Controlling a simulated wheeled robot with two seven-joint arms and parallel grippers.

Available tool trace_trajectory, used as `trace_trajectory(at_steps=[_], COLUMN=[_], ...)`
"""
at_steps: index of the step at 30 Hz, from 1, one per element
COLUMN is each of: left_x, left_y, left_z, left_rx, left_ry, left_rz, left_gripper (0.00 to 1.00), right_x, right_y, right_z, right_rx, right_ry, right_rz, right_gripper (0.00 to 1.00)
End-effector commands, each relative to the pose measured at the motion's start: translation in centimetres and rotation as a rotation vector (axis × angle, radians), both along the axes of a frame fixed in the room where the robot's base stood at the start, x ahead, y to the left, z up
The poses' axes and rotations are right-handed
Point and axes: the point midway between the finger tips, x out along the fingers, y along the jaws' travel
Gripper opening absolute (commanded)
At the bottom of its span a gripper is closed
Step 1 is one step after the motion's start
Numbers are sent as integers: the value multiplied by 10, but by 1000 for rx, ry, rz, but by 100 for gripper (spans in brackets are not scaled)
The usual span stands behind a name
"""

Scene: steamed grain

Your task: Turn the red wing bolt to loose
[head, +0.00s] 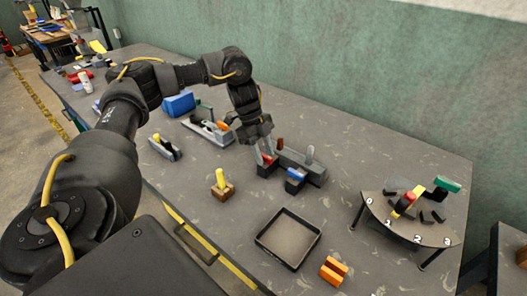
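A small red piece (269,158), which looks like the red wing bolt, sits on a dark block at the left end of a grey fixture (302,169) on the workbench. My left gripper (264,150) points down right at it, with the fingertips beside or over the red piece. The fingers partly hide it. I cannot tell whether they touch it or how far apart they are. A second red-brown piece (281,144) stands just behind the fingers. A blue-topped block (296,175) is to the right. My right gripper is out of view.
A curved dial stand (408,228) with numbers and a red-yellow lever stands at the right. A shallow black tray (262,240), an orange block (334,271) and a yellow knob on a wooden base (221,182) are nearer. A blue box (179,103) is behind left.

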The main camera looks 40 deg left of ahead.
Motion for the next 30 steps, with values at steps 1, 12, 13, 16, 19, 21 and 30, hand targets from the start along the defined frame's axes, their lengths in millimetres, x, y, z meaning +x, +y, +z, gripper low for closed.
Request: trace_trajectory(at_steps=[1, 12, 13, 16, 19, 21, 30], left_x=[0, 0, 0, 0, 0, -1, -3], left_y=[0, 0, 0, 0, 0, 0, -1], left_z=[0, 0, 0, 1, 1, 1, 4], left_rx=[0, 0, 0, -1, -2, -2, -2], left_ry=[0, 0, 0, 1, 1, 2, 2], left_rz=[0, 0, 0, 4, 20, 40, 236], left_gripper=[36, 0, 0, 0, 0, 0, 0], right_x=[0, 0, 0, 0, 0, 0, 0], right_y=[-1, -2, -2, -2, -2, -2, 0], right_z=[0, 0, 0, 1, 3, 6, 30], right_rx=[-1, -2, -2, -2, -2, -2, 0], right_ry=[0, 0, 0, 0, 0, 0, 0], right_rz=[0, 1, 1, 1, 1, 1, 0], right_gripper=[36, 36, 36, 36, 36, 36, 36])
